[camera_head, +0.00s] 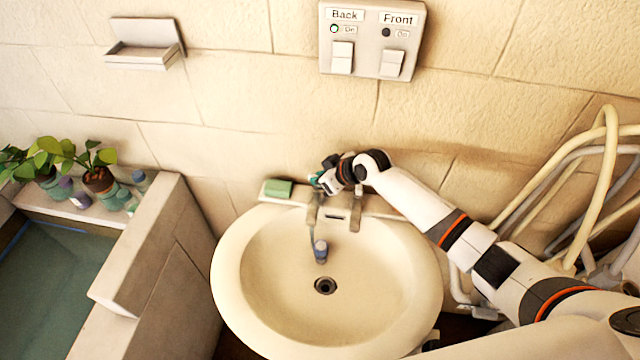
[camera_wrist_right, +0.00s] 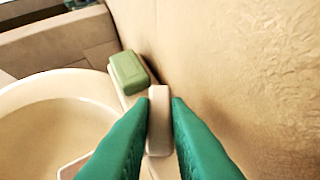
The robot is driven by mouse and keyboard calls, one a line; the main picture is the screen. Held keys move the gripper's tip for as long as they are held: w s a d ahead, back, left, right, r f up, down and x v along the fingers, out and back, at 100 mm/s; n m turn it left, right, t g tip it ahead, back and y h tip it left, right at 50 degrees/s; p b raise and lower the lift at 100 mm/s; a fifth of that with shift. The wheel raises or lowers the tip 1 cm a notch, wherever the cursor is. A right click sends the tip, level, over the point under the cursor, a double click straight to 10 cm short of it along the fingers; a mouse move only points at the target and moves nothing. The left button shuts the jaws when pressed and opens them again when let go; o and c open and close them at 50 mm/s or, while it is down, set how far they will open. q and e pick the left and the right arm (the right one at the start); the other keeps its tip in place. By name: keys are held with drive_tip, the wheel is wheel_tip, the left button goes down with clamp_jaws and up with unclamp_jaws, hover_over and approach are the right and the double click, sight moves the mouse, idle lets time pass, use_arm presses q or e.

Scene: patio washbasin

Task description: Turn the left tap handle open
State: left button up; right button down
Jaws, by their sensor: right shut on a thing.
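The washbasin (camera_head: 235,270) stands against the wall with two taps at its back edge. The left tap (camera_head: 313,212) is left of the right tap (camera_head: 356,212). My right gripper (camera_head: 316,181) reaches in from the right, behind the taps, at the top of the left tap. In the right wrist view its green fingers (camera_wrist_right: 159,105) are shut on a pale, narrow block, the left tap handle (camera_wrist_right: 158,120), with one finger on each side. The arm and gripper partly hide the handle in the head view. My left gripper is not in view.
A green soap bar (camera_head: 278,188) lies on the back ledge left of the taps, close to my gripper in the wrist view (camera_wrist_right: 128,72). A small blue-topped object (camera_head: 320,250) is above the drain. Hoses (camera_head: 600,150) hang at right. A switch panel (camera_head: 372,40) is above.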

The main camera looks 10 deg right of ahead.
drive_tip(key=shift+d+n+g+y+b, duration=0.1)
drive_tip(key=shift+n+g+y+b, duration=0.25)
drive_tip(key=shift+n+b, duration=0.35)
drive_tip(key=c, duration=1.4)
unclamp_jaws()
drive_tip(key=b+v, duration=0.2)
drive_tip(key=v, duration=1)
drive_tip(key=shift+f, duration=0.1)
drive_tip(key=shift+w, duration=0.1)
